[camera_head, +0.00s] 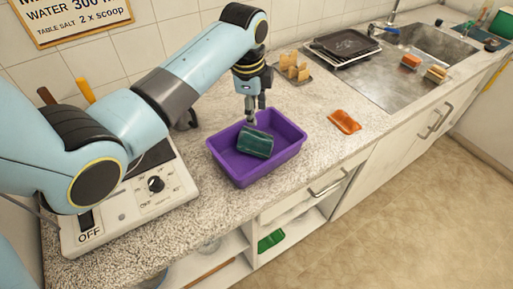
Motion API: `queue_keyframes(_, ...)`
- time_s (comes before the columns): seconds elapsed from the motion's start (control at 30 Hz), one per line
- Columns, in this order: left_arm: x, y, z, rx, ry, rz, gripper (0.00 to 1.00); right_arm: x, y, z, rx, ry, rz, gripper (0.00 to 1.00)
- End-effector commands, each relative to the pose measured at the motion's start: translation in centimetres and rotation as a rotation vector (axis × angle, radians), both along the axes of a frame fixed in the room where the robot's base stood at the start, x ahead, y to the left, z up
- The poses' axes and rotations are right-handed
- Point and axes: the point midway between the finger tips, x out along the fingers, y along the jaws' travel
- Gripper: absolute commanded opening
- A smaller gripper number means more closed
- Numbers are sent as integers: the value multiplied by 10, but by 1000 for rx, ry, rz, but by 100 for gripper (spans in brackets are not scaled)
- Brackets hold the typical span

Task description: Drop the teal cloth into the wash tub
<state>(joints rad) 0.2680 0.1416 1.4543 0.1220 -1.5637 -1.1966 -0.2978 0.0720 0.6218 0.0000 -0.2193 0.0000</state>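The teal cloth (255,142), a dark rolled or folded bundle, shows within the rim of the purple wash tub (237,178) on the counter. It looks slightly tilted, and I cannot tell whether it rests fully on the tub floor. My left gripper (254,116) points down over the back of the tub, its fingertips just above the cloth's upper edge in the picture. I cannot tell whether they touch the cloth or how far apart they are. My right gripper is not in view.
An orange cloth-like item (344,122) lies right of the tub. A rack with tan slices (294,67) stands behind. A white appliance (130,205) is left of the tub. The sink (437,46) with a dark pan (345,43) beside it is at back right. Open shelves are below.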

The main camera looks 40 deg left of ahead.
Motion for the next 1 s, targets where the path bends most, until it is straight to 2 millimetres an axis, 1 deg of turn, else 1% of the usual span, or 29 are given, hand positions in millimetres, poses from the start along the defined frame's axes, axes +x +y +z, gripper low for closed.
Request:
queue_keyframes(0.2,0,0,0,0,0,0,46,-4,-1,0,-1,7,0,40)
queue_keyframes(0.3,0,0,1,0,0,0,46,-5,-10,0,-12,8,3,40)
queue_keyframes(0.37,0,0,5,1,-2,0,46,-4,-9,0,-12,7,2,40)
queue_keyframes(0.47,-2,0,18,1,-4,0,46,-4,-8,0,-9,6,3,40)
queue_keyframes(0.7,-10,-1,71,1,-5,-1,46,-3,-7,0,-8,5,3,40)
queue_keyframes(0.8,-14,-2,91,1,-4,0,46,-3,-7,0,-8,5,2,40)
queue_keyframes(0.9,-16,-2,106,0,-3,0,46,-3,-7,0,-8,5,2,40)
queue_keyframes(1.0,-18,-2,115,0,-2,0,46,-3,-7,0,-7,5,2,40)
